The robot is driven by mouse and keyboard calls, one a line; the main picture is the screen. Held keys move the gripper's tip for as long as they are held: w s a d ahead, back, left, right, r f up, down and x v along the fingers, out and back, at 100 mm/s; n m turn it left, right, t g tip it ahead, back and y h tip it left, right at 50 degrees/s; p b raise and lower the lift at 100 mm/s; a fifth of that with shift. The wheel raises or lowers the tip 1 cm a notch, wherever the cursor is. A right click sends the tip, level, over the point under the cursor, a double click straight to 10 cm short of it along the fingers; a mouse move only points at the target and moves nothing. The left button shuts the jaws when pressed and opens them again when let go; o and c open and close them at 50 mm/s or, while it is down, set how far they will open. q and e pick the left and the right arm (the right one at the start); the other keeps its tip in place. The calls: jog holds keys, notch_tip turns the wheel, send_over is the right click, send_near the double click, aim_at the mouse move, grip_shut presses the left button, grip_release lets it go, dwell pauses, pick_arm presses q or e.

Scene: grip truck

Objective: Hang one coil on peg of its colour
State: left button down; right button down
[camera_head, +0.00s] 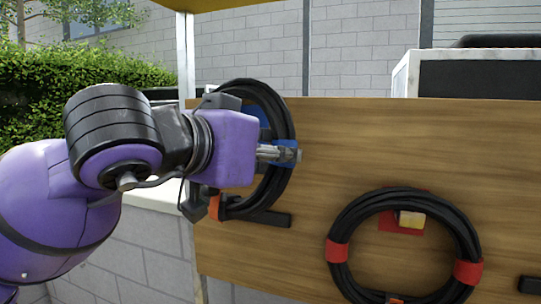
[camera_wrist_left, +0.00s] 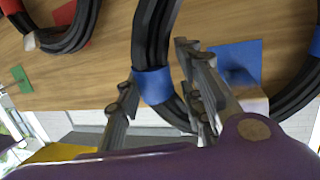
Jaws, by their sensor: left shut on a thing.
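A black cable coil with blue bands (camera_head: 280,105) is held upright by my left gripper (camera_head: 290,154), whose fingers are at its right side in the head view. In the left wrist view the fingers (camera_wrist_left: 160,95) are closed about a blue band on the coil (camera_wrist_left: 153,86). A blue plate (camera_wrist_left: 237,62) on the board shows through the loop, with a pale peg (camera_wrist_left: 252,101) in front of it. I cannot tell whether the loop is around the peg. The blue plate is partly hidden in the head view (camera_head: 250,118). My right gripper is not in view.
A black coil with red bands (camera_head: 337,252) hangs on the wooden board (camera_head: 330,130) around a peg (camera_head: 410,219) with a red plate. A small green patch (camera_wrist_left: 15,80) shows on the board in the wrist view. A low block wall and hedge lie behind.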

pick_arm(q)
jog(key=shift+w+d+r, duration=0.15)
jog(key=shift+w+r, duration=0.1)
jog(key=shift+w, duration=0.15)
jog(key=shift+w+f+b, duration=0.2)
jog(key=shift+f+b, duration=0.1)
jog(key=shift+f, duration=0.1)
jog(key=shift+w+d+f, duration=0.2)
jog(key=shift+w+f, duration=0.1)
jog(key=shift+f, duration=0.2)
jog(key=shift+w+f+b, duration=0.25)
jog(key=shift+f+b, duration=0.35)
jog(key=shift+f, duration=0.1)
jog(key=shift+f+b, duration=0.4)
jog(key=shift+f, duration=0.3)
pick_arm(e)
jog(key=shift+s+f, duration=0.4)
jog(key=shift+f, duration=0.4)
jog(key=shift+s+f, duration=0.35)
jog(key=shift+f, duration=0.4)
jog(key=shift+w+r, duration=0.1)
